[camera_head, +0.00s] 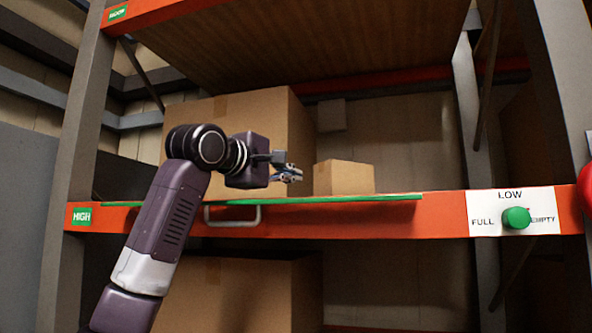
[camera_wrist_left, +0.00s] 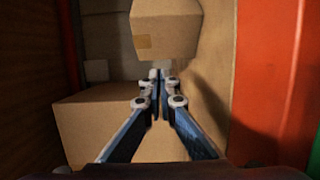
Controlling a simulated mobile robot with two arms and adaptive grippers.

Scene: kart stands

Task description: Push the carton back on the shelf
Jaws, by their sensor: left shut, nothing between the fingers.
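A small brown carton (camera_head: 345,178) sits on the middle shelf near its front edge, just right of my left gripper. It also shows at the top of the left wrist view (camera_wrist_left: 165,30), ahead of the fingers. My left gripper (camera_head: 292,174) is shut and empty, with its fingertips (camera_wrist_left: 160,78) pointing toward this carton. I see a small gap between them in the head view. A large brown carton (camera_head: 290,115) stands on the same shelf, partly hidden behind my left arm. My right gripper is not in view.
The orange shelf beam (camera_head: 345,220) runs along the front, with a metal handle (camera_head: 232,222) and a green strip on it. A green knob (camera_head: 516,218) is on a white label at right. Grey uprights (camera_head: 78,130) flank the bay. Shelf right of the small carton looks clear.

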